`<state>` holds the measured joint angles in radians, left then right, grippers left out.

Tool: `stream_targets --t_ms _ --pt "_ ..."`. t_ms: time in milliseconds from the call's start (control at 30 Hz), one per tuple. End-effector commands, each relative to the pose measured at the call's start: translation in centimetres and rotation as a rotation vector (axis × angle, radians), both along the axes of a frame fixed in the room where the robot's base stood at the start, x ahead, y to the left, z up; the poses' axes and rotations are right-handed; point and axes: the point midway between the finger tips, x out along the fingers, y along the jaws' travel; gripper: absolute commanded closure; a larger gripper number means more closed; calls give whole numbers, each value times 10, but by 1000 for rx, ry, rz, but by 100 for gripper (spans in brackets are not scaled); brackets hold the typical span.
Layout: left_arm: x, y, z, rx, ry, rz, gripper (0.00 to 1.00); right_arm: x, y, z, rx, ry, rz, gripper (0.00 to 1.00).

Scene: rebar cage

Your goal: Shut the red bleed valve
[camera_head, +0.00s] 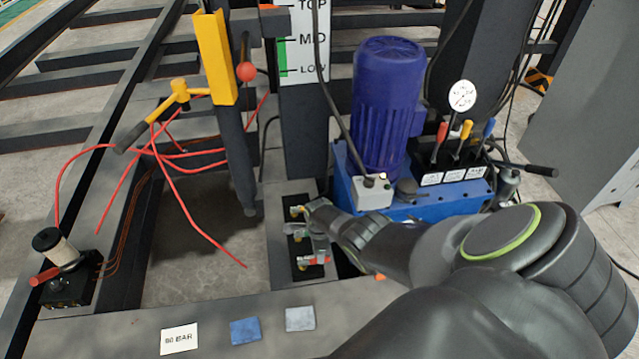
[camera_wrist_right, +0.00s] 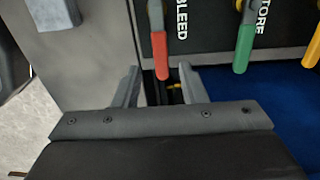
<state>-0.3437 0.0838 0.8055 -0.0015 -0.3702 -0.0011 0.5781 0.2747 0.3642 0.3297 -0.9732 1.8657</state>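The red bleed valve lever (camera_wrist_right: 159,55) hangs at the top middle of the right wrist view, left of the word BLEED on a dark panel. My right gripper (camera_wrist_right: 158,78) is open. The lower end of the red lever shows between its two fingertips, with gaps on both sides; I cannot tell how deep it sits between them. In the head view my right gripper (camera_head: 313,230) is over the black valve block (camera_head: 301,270), low in the middle. The red lever cannot be made out there, as the gripper covers much of the block. My left gripper is not in view.
A green lever (camera_wrist_right: 244,45) and a yellow lever (camera_wrist_right: 312,50) hang right of the red one. A blue pump unit (camera_head: 388,105) stands behind my right arm. Red hoses (camera_head: 170,160) and a hand pump (camera_head: 60,270) are at left. Small cards lie on the front beam (camera_head: 400,300).

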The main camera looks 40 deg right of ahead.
Motion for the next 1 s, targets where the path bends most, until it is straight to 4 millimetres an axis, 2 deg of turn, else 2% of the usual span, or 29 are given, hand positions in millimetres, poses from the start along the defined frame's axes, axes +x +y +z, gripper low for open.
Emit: stream_targets --t_ms 33,333,700,1000 --pt "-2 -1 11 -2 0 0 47 1 0 15 -1 -2 0 62" --pt "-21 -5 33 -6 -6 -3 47 1 -1 58 -2 -2 0 62" --pt "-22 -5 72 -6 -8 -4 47 1 -1 116 -2 -4 -1 62" --pt "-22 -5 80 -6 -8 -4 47 0 -1 135 -2 -1 -1 62"
